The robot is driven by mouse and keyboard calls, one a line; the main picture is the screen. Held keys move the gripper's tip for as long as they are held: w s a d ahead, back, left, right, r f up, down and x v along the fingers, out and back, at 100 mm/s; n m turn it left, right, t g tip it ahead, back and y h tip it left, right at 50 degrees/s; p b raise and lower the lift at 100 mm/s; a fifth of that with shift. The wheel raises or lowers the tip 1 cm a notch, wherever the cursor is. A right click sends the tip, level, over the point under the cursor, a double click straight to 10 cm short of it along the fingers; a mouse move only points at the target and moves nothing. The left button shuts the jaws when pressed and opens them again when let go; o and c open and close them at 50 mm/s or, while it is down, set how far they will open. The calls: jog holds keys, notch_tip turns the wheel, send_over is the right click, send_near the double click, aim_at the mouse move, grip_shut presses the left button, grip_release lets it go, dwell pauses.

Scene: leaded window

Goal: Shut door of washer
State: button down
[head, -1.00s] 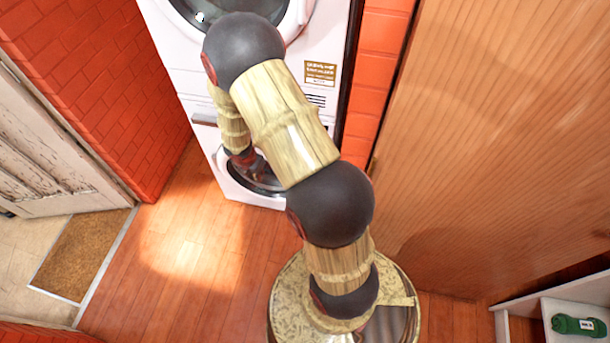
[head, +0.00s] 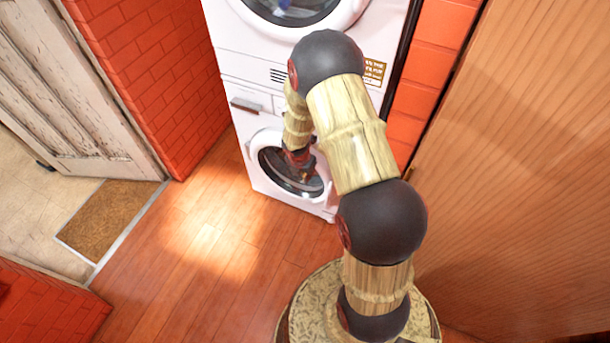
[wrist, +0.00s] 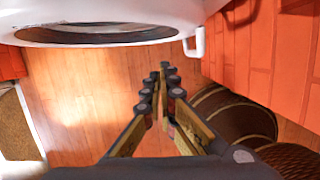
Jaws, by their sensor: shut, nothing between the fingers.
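The washer (head: 262,104) is the white lower machine of a stack in the head view. Its round door (head: 262,148) has a white ring and dark glass, partly hidden by my arm; I cannot tell from here how far it stands open. In the wrist view a white round rim with dark glass, seemingly the door (wrist: 70,38), shows at a steep angle across the top, with a white handle-like piece (wrist: 197,43) at its right. My gripper (wrist: 162,76) is shut and empty, below that rim in the picture. In the head view my gripper (head: 304,166) overlaps the door glass; contact cannot be told.
A second white machine with a round door (head: 345,25) sits on top. Red brick walls (head: 150,75) stand left and right of the stack. A wooden panel (head: 510,170) fills the right. The wooden floor (head: 215,235) is clear at left, towards a mat (head: 105,215) and white door (head: 75,90).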

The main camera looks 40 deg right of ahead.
jog(key=d, duration=0.1)
jog(key=w+d+f, duration=0.1)
jog(key=w+d+b, duration=0.1)
jog(key=d, duration=0.1)
jog(key=shift+f, duration=0.35)
jog(key=shift+d, duration=0.1)
jog(key=d+p, duration=0.1)
jog(key=p, duration=0.1)
jog(key=w+d+n+p, duration=0.1)
jog(key=p, duration=0.1)
jog(key=shift+w+d, duration=0.1)
jog(key=shift+d, duration=0.3)
jog(key=shift+r, duration=0.1)
jog(key=shift+w, duration=0.1)
